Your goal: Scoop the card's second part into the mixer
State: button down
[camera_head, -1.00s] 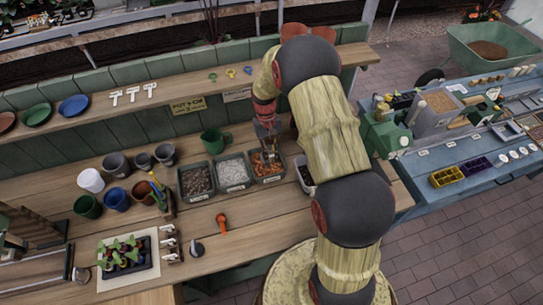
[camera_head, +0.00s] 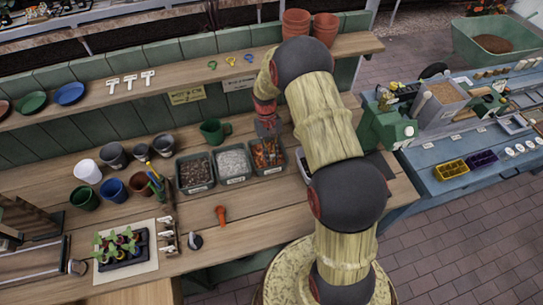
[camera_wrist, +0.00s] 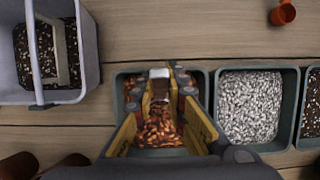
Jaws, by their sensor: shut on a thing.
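My gripper (camera_wrist: 160,98) is over the bin of orange-brown chips (camera_wrist: 118,92), its yellow fingers shut on a narrow brown and white piece (camera_wrist: 160,80). It looks like part of a scoop; the rest is hidden. In the head view my gripper (camera_head: 268,126) hangs over the same bin (camera_head: 268,170). I cannot tell whether the scoop touches the chips or carries any. A grey container with a handle (camera_wrist: 91,50) and dark mix inside stands beside that bin. Which thing is the mixer is unclear. Cards (camera_head: 187,97) hang on the bench back; their text is unreadable.
A bin of white grains (camera_head: 233,181) and a dark-filled bin (camera_head: 195,188) stand beside the chip bin. Pots (camera_head: 114,155) and a seedling tray (camera_head: 123,262) are left. A blue bench (camera_head: 470,190) is right.

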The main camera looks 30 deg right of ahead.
dwell(0.6)
jog(key=shift+t, duration=0.8)
jog(key=shift+s+a+r+p, duration=0.15)
jog(key=shift+r+p, duration=0.65)
jog(key=shift+r, duration=0.85)
jog(key=shift+s+d+r+p, duration=0.1)
jog(key=shift+s+r+p, duration=0.15)
jog(key=shift+r+p, duration=1)
jog(key=shift+s+a+r+p, duration=0.1)
jog(key=shift+s+r+p, duration=0.2)
jog(key=shift+r, duration=1.75)
jog(key=shift+w, duration=0.1)
